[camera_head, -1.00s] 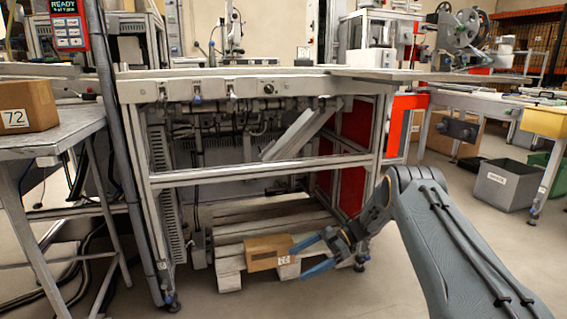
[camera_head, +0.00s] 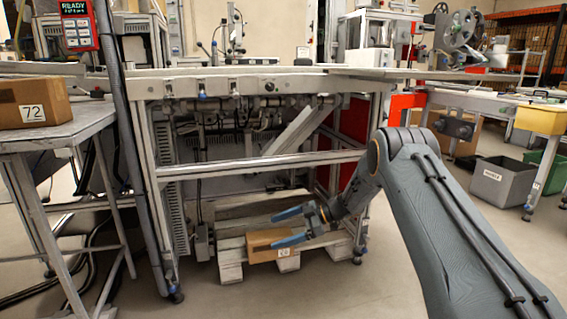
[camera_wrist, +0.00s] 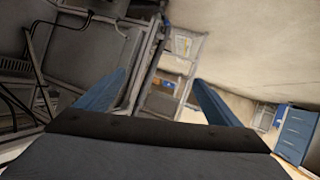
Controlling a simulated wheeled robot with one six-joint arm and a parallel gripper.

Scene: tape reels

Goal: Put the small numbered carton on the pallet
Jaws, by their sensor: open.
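The small carton (camera_head: 262,242) is brown cardboard with a white label low on its right side; the number is too small to read surely. It rests on the front part of the grey wooden pallet (camera_head: 232,252) under the workbench. My gripper (camera_head: 271,231) is open, with blue fingers pointing left at the carton's upper right. The lower finger crosses in front of the carton in the head view; the upper one is above it. Whether either touches it, I cannot tell. In the wrist view my open fingers (camera_wrist: 158,98) have nothing visible between them close by.
A larger carton marked 72 (camera_head: 34,103) stands on the left side table (camera_head: 75,135). The bench's lower crossbar (camera_head: 255,166) runs above the pallet, and a bench leg stands right of it. A grey bin (camera_head: 503,183) is at right. Floor before the pallet is clear.

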